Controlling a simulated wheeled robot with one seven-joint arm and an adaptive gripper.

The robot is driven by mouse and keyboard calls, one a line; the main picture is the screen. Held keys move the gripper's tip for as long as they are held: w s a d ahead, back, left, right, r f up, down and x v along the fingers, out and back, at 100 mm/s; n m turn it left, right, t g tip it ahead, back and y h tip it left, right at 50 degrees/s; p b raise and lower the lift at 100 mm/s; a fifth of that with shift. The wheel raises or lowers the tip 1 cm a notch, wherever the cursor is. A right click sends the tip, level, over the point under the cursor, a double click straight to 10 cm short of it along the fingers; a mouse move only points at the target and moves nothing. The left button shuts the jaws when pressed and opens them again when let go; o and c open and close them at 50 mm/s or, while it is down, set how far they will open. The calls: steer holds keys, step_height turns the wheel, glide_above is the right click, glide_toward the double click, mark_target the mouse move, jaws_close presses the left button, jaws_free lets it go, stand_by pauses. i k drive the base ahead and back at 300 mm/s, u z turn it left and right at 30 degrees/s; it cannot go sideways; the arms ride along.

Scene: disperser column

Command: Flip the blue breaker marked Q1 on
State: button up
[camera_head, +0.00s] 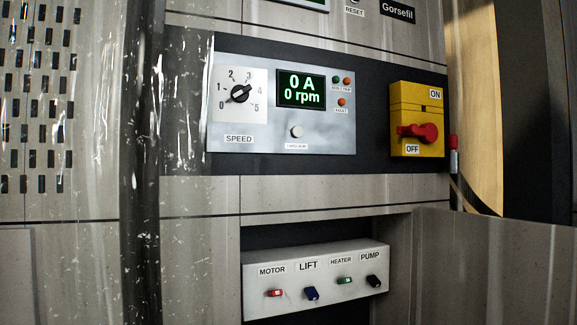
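A blue switch (311,293) sits on a light grey box (300,257) in a recess low in the picture. The label above it reads LIFT; I see no label reading Q1. The blue switch seems to stick out and hang down, but I cannot tell whether it is on or off. My gripper is not in view.
On the same box are a red switch (275,293) under MOTOR, a green one (344,281) under HEATER and a black one (374,281) under PUMP. Above are a SPEED dial (240,94), a display (301,89) reading 0 A, 0 rpm, and a yellow box (418,95) with a red handle.

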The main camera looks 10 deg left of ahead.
mark_target(311, 293)
steer(key=z, duration=1.4)
steer(key=k, duration=0.9)
steer(key=u, duration=1.45)
steer(key=i, duration=0.45)
